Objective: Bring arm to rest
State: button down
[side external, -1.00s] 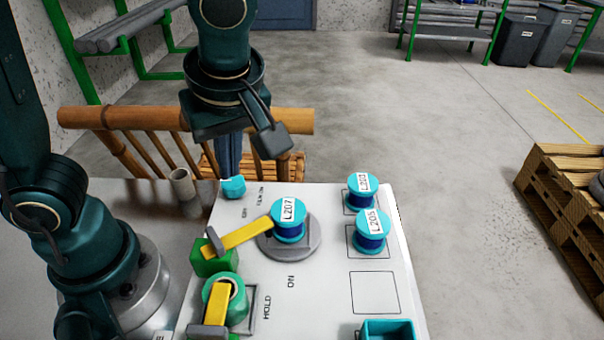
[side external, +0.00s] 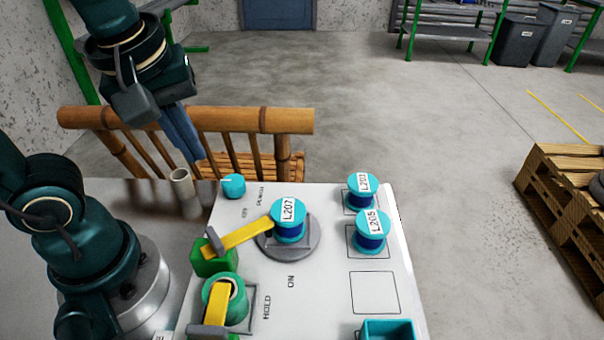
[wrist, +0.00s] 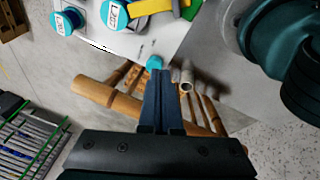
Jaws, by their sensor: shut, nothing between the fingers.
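My gripper (side external: 181,130) is shut and empty, raised at the upper left in front of the bamboo rail. Its closed fingers also show in the wrist view (wrist: 161,85). A cyan knob (side external: 233,186) stands at the board's far left corner, apart from the fingers. The spool labelled L207 (side external: 288,220) sits on a round grey plate, with a yellow bar (side external: 243,235) reaching to it from a green block (side external: 213,258). Spools L203 (side external: 362,192) and L205 (side external: 370,232) stand in marked squares at the right.
A green spool (side external: 224,300) sits under another yellow bar by the word HOLD. A marked square (side external: 375,292) is empty, with a cyan box (side external: 387,331) below it. A pallet (side external: 570,200) is at right.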

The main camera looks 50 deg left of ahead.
jog(key=m+t, duration=0.1)
jog(key=m, duration=0.3)
jog(key=d+f+m+h, duration=0.1)
jog(key=m, duration=0.3)
jog(key=m+t, duration=0.1)
jog(key=m, duration=0.3)
jog(key=shift+s+d+f+m+t+h, duration=0.1)
jog(key=shift+d+f+m+t+h, duration=0.1)
jog(key=shift+f+m+t+h, duration=0.15)
